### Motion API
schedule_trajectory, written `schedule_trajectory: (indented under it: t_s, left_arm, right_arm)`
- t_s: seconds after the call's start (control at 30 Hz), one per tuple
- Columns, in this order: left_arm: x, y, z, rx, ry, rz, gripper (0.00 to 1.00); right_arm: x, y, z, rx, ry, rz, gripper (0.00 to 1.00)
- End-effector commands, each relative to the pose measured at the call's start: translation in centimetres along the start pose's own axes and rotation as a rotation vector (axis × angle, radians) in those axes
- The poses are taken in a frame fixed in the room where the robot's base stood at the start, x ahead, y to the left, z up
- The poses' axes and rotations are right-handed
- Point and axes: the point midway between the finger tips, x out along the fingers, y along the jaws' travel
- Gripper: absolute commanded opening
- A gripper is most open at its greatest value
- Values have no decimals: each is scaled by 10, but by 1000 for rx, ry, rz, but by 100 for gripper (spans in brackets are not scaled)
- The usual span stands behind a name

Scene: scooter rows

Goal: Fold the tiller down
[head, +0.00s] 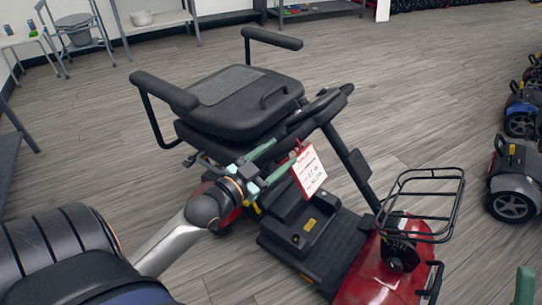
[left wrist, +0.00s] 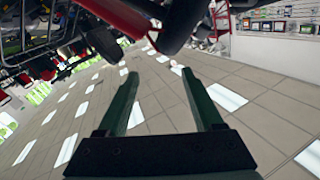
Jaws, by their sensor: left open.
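The red mobility scooter (head: 385,270) stands on the floor with its nose toward the lower right. Its black tiller (head: 352,165) rises from the front and leans back toward the seat, its head (head: 325,104) near the seat's front edge. A white and red price tag (head: 310,172) hangs by the tiller. My left gripper (head: 282,152) is open beside the handlebar and tag, its green fingers apart. In the left wrist view the fingers (left wrist: 165,95) have nothing visible between them; dark and red parts (left wrist: 165,22) show beyond. A green piece of my right gripper (head: 525,287) shows at the lower right.
The black seat (head: 232,100) with two armrests is behind the tiller. A wire basket (head: 425,190) is at the scooter's front. Other scooters (head: 514,180) line the right edge. Shelves (head: 155,20) stand at the back. Open wood floor surrounds the scooter.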

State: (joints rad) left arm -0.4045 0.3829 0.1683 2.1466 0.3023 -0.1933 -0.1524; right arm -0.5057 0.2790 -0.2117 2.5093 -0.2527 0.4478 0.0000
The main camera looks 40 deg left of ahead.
Motion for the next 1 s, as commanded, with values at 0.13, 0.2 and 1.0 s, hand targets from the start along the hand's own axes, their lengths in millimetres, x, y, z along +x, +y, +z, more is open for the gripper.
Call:
schedule_trajectory:
  t_s: [0.13, 0.2, 1.0]
  left_arm:
    - [-14, 0, 0, 0, -2, 0, 68]
    - [-18, 0, 0, 0, -2, -1, 68]
    - [-22, 17, -22, 9, 75, 18, 68]
  right_arm:
    - [2, 2, 0, -1, -10, 7, 98]
    - [2, 3, 1, -1, -18, 9, 98]
    - [2, 3, 3, -5, -18, 2, 98]
